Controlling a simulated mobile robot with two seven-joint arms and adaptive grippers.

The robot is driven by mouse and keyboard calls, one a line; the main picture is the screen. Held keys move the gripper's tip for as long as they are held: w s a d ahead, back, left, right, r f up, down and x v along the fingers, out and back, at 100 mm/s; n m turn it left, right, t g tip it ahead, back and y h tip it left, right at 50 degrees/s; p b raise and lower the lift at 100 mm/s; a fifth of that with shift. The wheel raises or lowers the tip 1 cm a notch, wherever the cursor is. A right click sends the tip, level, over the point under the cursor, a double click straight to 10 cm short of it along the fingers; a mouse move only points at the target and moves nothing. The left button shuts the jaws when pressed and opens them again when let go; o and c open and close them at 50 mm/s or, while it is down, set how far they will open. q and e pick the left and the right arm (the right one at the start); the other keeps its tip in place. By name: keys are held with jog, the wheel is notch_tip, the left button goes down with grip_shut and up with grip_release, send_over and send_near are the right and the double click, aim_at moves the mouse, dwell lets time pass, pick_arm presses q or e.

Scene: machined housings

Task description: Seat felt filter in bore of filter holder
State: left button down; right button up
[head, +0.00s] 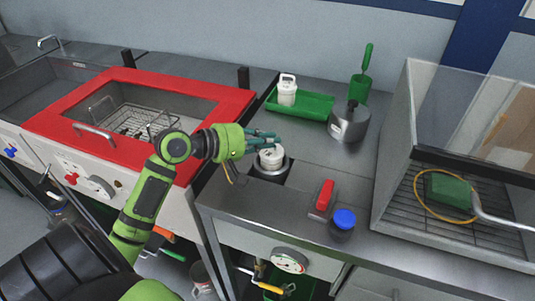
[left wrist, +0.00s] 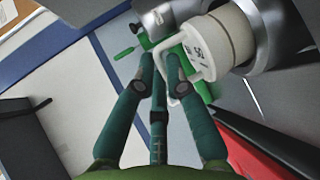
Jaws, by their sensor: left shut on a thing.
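The felt filter (head: 271,158) is a white, round piece with a handle. My left gripper (head: 272,137) is shut on that handle. In the left wrist view my left gripper (left wrist: 160,66) has its fingertips at the white handle, and the filter's cream body (left wrist: 230,38) runs into the grey metal filter holder (left wrist: 288,48). In the head view the filter holder (head: 270,173) is a round metal piece around the filter's lower part. The filter's top stands above its rim. How deep the filter sits is hidden. My right gripper is not in view.
A green tray (head: 310,106) with another white handled piece (head: 287,91) lies behind. A metal pot (head: 349,125), a green scoop (head: 361,85), a red-handled block (head: 324,196) and a blue-capped jar (head: 343,222) stand to the right. A red-framed basin (head: 230,103) is at left.

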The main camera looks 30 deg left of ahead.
aim_at(269, 153)
pick_arm(q)
jog(key=shift+f, duration=1.8)
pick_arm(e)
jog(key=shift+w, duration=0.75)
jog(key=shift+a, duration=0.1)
pick_arm(q)
jog(key=c, duration=1.3)
grip_release()
jog(key=shift+f, duration=0.1)
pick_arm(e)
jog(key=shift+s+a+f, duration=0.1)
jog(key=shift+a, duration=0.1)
pick_arm(q)
jog(key=b+v, duration=0.1)
jog(key=v, duration=1)
jog(key=shift+s+b, duration=0.1)
jog(key=shift+b, duration=0.2)
jog(key=shift+s+a+r, duration=0.2)
jog(key=shift+s+r, duration=0.15)
jog(key=shift+s, duration=0.05)
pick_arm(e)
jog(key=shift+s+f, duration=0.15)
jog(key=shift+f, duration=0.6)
